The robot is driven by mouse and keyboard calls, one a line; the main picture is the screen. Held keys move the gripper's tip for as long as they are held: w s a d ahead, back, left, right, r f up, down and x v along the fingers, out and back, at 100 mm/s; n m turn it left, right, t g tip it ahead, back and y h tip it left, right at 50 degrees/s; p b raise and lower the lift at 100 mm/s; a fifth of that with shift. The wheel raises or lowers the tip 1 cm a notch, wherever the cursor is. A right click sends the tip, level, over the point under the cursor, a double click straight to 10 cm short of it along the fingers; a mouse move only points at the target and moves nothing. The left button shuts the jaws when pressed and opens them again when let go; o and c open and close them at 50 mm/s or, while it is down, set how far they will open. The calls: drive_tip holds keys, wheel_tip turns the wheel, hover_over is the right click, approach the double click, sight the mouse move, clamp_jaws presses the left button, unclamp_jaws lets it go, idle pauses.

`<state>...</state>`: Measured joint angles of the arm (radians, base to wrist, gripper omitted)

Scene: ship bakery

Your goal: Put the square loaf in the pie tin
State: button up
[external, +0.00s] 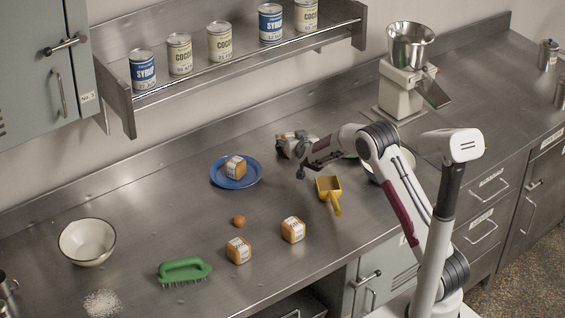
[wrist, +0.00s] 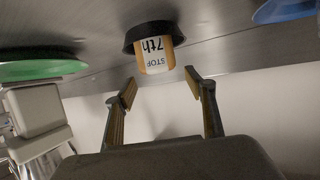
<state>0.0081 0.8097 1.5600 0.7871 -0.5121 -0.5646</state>
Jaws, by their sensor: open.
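In the wrist view, a square brown loaf (wrist: 157,62) with a white label reading "STOP 7th" shows in the dark round pie tin (wrist: 133,35), standing out of it. My gripper (wrist: 160,84) is open and empty, its two fingertips apart from the loaf and just off its near end. In the external view my gripper (external: 291,155) is at the back middle of the counter and largely hides the tin and loaf there. Similar labelled loaves are elsewhere: one (external: 235,167) on the blue plate (external: 222,182), and two (external: 239,250) (external: 293,229) near the front.
A yellow scoop (external: 329,190) lies below my gripper in the external view. A small round brown item (external: 238,220), a green brush (external: 184,271) and a white bowl (external: 87,241) are farther left. A grinder (external: 402,85) stands back right. A shelf of cans (external: 225,65) overhangs the back.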

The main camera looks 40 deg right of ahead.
drive_tip(key=v, duration=1)
drive_tip(key=shift+s, duration=0.1)
idle(0.6)
drive_tip(key=shift+a+r, duration=0.1)
drive_tip(key=shift+r, duration=0.05)
drive_tip(key=s+a+r+n+g+y, duration=0.1)
drive_tip(key=s+a+r+y, duration=0.1)
drive_tip(key=s+a+r, duration=0.3)
drive_tip(key=s+a+r+n+y, duration=0.1)
drive_tip(key=s+r+y, duration=0.15)
drive_tip(key=s, duration=0.55)
drive_tip(key=s+a+r+n+g+y, duration=0.1)
drive_tip(key=s+a+r+n+y, duration=0.15)
drive_tip(key=s+r, duration=0.3)
drive_tip(key=s+d+f+g+h, duration=0.1)
drive_tip(key=s+f+g, duration=0.1)
drive_tip(key=s, duration=1.3)
drive_tip(key=s+d+f+g, duration=0.1)
drive_tip(key=s+f+g, duration=0.1)
drive_tip(key=s, duration=1.3)
drive_tip(key=shift+s+d+g+h, duration=0.2)
drive_tip(key=shift+s+g+h, duration=0.05)
drive_tip(key=shift+g+h, duration=0.15)
